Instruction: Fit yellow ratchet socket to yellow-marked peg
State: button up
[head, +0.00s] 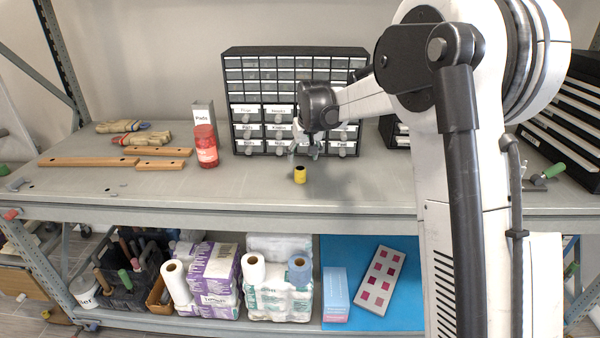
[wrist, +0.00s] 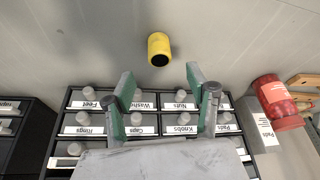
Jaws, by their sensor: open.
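The yellow ratchet socket (head: 300,175) stands on the workbench in front of the drawer cabinet. It is short and cylindrical with a dark top opening, and it also shows at the top middle of the wrist view (wrist: 160,45). My gripper (head: 306,151) is just above and behind the socket in the head view. In the wrist view its two green-padded fingers (wrist: 159,78) are spread apart, with nothing between them and the socket beyond their tips. I cannot make out a yellow-marked peg in either view.
The labelled drawer cabinet (head: 240,82) stands close behind my gripper. A red jar (head: 206,147) and wooden strips (head: 88,162) lie to the left, with gloves behind. The bench (head: 240,190) is clear around the socket. The lower shelf holds a grey board with magenta squares (head: 397,258).

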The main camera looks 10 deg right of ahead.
aim_at(301, 169)
jog(key=shift+p+x, duration=0.7)
jog(key=shift+x, duration=3.85)
jog(key=shift+d, duration=0.1)
jog(key=c, duration=1.3)
